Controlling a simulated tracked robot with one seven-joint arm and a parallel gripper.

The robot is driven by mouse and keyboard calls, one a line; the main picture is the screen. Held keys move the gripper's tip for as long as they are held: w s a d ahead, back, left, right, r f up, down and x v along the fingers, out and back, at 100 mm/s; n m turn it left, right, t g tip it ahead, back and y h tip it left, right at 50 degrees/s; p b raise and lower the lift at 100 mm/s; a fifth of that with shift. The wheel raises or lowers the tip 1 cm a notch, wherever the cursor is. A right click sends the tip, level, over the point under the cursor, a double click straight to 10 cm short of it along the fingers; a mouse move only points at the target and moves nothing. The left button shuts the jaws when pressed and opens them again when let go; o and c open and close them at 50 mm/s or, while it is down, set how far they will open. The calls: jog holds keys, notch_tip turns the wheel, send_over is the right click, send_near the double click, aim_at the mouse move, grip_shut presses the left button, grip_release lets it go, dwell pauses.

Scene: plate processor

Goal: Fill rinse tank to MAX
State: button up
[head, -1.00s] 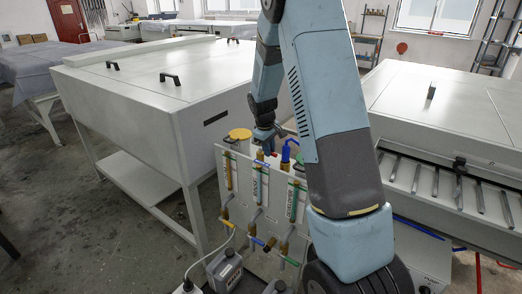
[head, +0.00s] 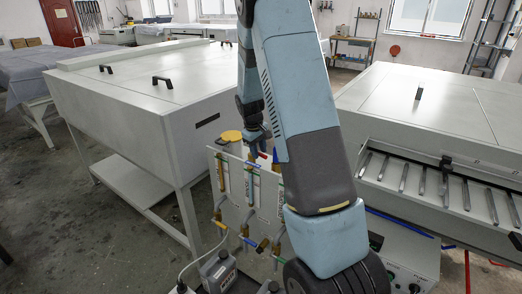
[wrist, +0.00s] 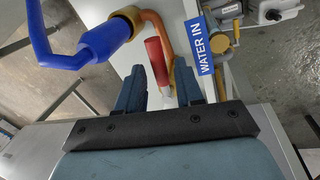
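A white panel (head: 236,209) carries upright sight tubes with coloured bands, one of them the middle tube (head: 249,182); their lettering is too small to read, so I cannot tell the rinse level or a MAX mark. My gripper (wrist: 157,88) is open at the panel's top edge, also in the head view (head: 255,150). A red valve handle (wrist: 157,62) lies in the gap between the fingertips, closer to the right finger, with no clear grip on it. A copper pipe (wrist: 166,35) curves beside it. A blue "WATER IN" label (wrist: 199,45) is to the right.
A blue hose fitting (wrist: 103,41) stands left of the handle. A yellow lid (head: 231,136) sits behind the panel. Grey jugs (head: 217,272) stand on the floor in front. Large grey processor cabinets (head: 150,95) flank the panel; floor at left is open.

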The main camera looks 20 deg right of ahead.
jog(key=shift+o, duration=0.4)
notch_tip(320, 180, up, 13)
jog(key=a, duration=0.2)
jog(key=shift+s+a+r, duration=0.15)
jog(key=shift+s+a, duration=0.15)
jog(key=shift+s, duration=0.15)
dwell(6.4)
